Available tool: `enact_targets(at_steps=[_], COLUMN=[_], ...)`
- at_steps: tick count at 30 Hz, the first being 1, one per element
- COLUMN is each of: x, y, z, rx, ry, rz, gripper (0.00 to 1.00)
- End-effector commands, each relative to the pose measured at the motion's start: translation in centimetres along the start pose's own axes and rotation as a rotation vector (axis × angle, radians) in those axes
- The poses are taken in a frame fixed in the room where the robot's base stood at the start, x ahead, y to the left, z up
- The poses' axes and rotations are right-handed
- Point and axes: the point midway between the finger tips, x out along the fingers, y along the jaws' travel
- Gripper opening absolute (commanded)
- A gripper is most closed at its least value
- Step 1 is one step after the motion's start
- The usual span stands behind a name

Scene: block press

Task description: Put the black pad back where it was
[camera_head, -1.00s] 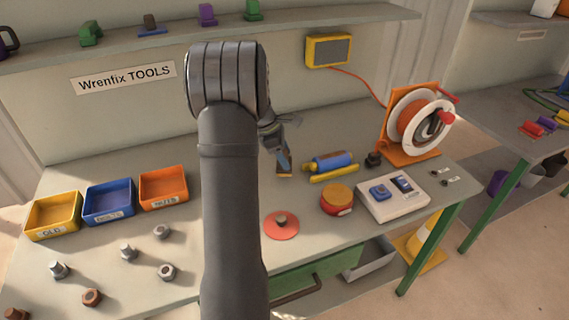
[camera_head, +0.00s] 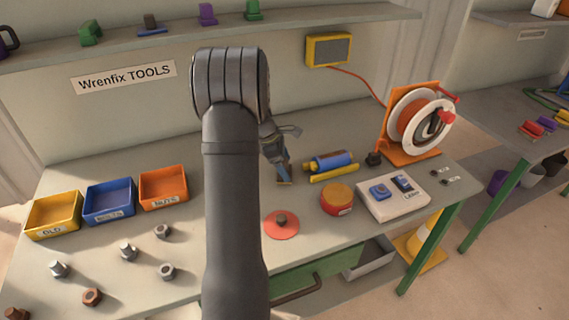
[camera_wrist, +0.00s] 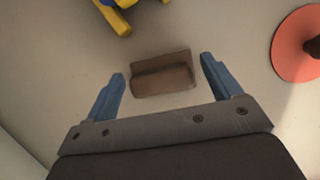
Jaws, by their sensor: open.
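My gripper (camera_head: 283,178) is open, low over the bench and partly hidden by my own arm in the head view. In the wrist view its blue fingers (camera_wrist: 163,68) stand apart on either side of a brown rectangular block (camera_wrist: 163,76), with gaps between block and fingers. A small black block (camera_head: 374,158) stands right of the blue and yellow roller (camera_head: 330,163). I cannot tell which of these two blocks is the black pad.
A red disc with a dark knob (camera_head: 275,231) lies in front of my gripper. A round red and yellow box (camera_head: 337,198), a white switch panel (camera_head: 402,207) and a cable reel (camera_head: 418,118) stand to the right. Yellow, blue and orange bins (camera_head: 160,203) stand left.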

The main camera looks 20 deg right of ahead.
Motion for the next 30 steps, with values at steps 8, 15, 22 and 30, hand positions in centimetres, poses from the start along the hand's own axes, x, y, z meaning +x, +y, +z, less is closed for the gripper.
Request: enact_targets(at_steps=[8, 15, 22, 30], x=[-3.0, -8.2, -11.5, -12.3], y=[0.1, 0.1, 0.0, 0.0], z=[0.1, 0.1, 0.1, 0.1], rx=[0.000, -0.001, 0.000, 0.000], ry=[0.000, 0.000, 0.000, 0.000], rz=[0.005, 0.004, 0.001, 0.000], gripper=[0.83, 0.83, 0.83, 0.83])
